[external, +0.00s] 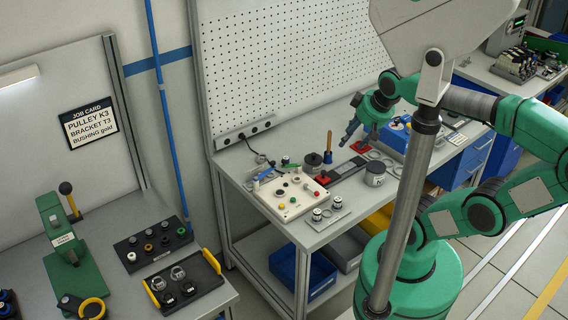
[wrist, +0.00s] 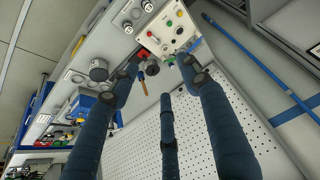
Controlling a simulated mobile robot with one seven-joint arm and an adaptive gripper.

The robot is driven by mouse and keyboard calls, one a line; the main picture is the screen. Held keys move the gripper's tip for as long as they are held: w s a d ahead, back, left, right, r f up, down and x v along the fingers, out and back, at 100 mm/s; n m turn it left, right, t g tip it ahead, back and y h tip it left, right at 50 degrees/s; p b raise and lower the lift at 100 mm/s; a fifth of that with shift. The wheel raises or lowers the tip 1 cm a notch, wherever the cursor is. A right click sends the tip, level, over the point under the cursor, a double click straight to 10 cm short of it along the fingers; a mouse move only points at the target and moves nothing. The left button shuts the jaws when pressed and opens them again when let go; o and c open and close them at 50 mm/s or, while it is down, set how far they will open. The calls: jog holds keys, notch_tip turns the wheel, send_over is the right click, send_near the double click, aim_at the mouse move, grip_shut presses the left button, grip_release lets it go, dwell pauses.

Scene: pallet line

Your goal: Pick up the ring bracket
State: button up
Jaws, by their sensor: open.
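My gripper (external: 351,130) is above the back part of the middle workbench (external: 336,232), and its blue fingers point down and left. In the wrist view the fingers of my gripper (wrist: 160,68) stand apart, with nothing held between them. I cannot tell for sure which part is the ring bracket. Small ring-shaped parts (external: 386,157) lie on the bench below and right of my gripper. A plate with round parts (external: 324,214) lies at the bench's front edge.
A cream control box (external: 290,196), a dark jar (external: 375,174) and an upright wooden-handled tool (external: 328,146) crowd the bench. The pegboard (external: 290,65) rises behind it. A black tray with yellow handles (external: 184,283) and a green press (external: 61,240) stand on the left table.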

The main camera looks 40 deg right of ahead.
jog(key=w+a+r+n+g+y, duration=0.1)
jog(key=w+a+n+g, duration=0.1)
jog(key=w+a+n, duration=0.7)
jog(key=w+a+f+n+g+p, duration=0.1)
jog(key=w+a+f, duration=0.2)
jog(key=w+a, duration=0.45)
jog(key=w+a+f+n, duration=0.1)
jog(key=w+a+f, duration=0.1)
jog(key=w+a, duration=0.55)
jog(key=s+a+f+n+g, duration=0.1)
jog(key=a+f+n, duration=0.2)
jog(key=a+f, duration=0.5)
jog(key=s+a+f+n, duration=0.1)
jog(key=a+f+n, duration=0.2)
jog(key=a+f, duration=0.5)
jog(key=a+f+n+g+h+p, duration=0.1)
jog(key=a+f+n, duration=0.3)
jog(key=a+f, duration=0.5)
jog(key=a, duration=0.9)
jog(key=shift+s+a+g, duration=0.25)
jog(key=shift+s+g, duration=0.05)
jog(key=shift+s, duration=0.1)
jog(key=shift+f, duration=0.1)
send_over(178, 271)
jog(key=shift+a+f+b, duration=0.1)
jog(key=shift+f+b, duration=0.35)
jog(key=shift+f, duration=3.8)
